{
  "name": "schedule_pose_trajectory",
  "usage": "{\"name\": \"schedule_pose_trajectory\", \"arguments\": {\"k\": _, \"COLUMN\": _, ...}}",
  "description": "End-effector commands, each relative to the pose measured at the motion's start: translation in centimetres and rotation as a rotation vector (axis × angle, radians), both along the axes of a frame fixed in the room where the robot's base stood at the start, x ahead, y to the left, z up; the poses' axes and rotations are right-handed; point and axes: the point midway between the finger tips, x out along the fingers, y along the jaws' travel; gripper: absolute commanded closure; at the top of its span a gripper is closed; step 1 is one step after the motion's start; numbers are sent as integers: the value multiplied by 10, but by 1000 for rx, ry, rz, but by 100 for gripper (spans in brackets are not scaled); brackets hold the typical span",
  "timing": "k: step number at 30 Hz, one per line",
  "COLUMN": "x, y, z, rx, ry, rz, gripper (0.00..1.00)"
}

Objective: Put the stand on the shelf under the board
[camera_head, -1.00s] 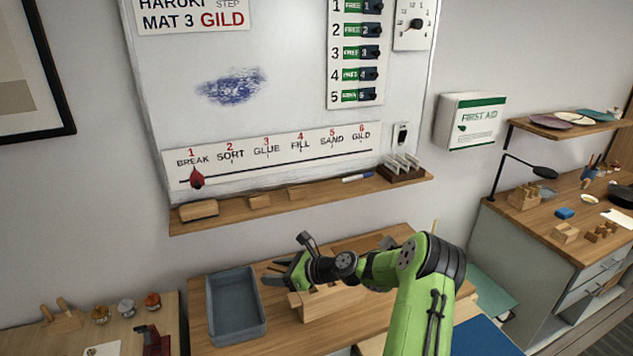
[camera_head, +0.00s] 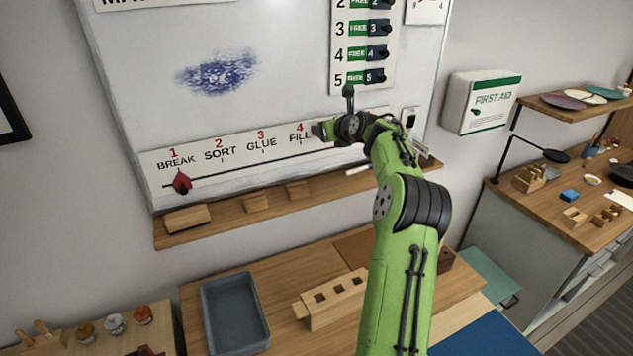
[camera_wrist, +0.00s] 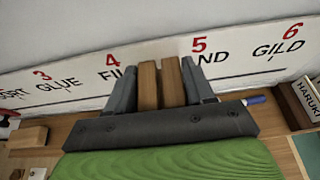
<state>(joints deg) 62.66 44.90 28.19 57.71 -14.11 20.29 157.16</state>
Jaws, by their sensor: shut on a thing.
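My gripper (camera_head: 322,131) is raised in front of the lower part of the whiteboard (camera_head: 130,110), near the FILL label. In the wrist view my gripper (camera_wrist: 160,85) is shut on a brown wooden piece, seemingly the stand (camera_wrist: 148,86), which shows as two upright slats with a narrow gap between them. The rest of it is hidden by the gripper, and the head view does not show it clearly. The wooden shelf (camera_head: 225,215) runs under the board, below my gripper. It also shows in the wrist view (camera_wrist: 70,130).
Several wooden blocks (camera_head: 187,218) stand on the shelf's left and middle. In the wrist view, a blue marker (camera_wrist: 256,100) and a dark card holder (camera_wrist: 291,104) are at the right. Below are a grey tray (camera_head: 206,318) and a block with square holes (camera_head: 318,309) on the table.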

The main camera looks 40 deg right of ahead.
Motion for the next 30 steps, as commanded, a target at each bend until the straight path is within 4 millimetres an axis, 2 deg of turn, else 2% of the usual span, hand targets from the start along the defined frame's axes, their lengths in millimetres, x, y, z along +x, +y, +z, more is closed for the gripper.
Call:
{"name": "schedule_pose_trajectory", "arguments": {"k": 1, "x": -1, "y": 0, "z": -23, "rx": 6, "ry": 8, "rz": 0, "gripper": 78}}
{"name": "schedule_pose_trajectory", "arguments": {"k": 7, "x": -1, "y": 1, "z": -85, "rx": 6, "ry": 6, "rz": 2, "gripper": 78}}
{"name": "schedule_pose_trajectory", "arguments": {"k": 18, "x": -1, "y": 0, "z": -154, "rx": 4, "ry": 4, "rz": 2, "gripper": 78}}
{"name": "schedule_pose_trajectory", "arguments": {"k": 21, "x": 0, "y": 1, "z": -162, "rx": 0, "ry": 1, "rz": 4, "gripper": 78}}
{"name": "schedule_pose_trajectory", "arguments": {"k": 30, "x": -1, "y": 0, "z": -165, "rx": 1, "ry": 1, "rz": 3, "gripper": 78}}
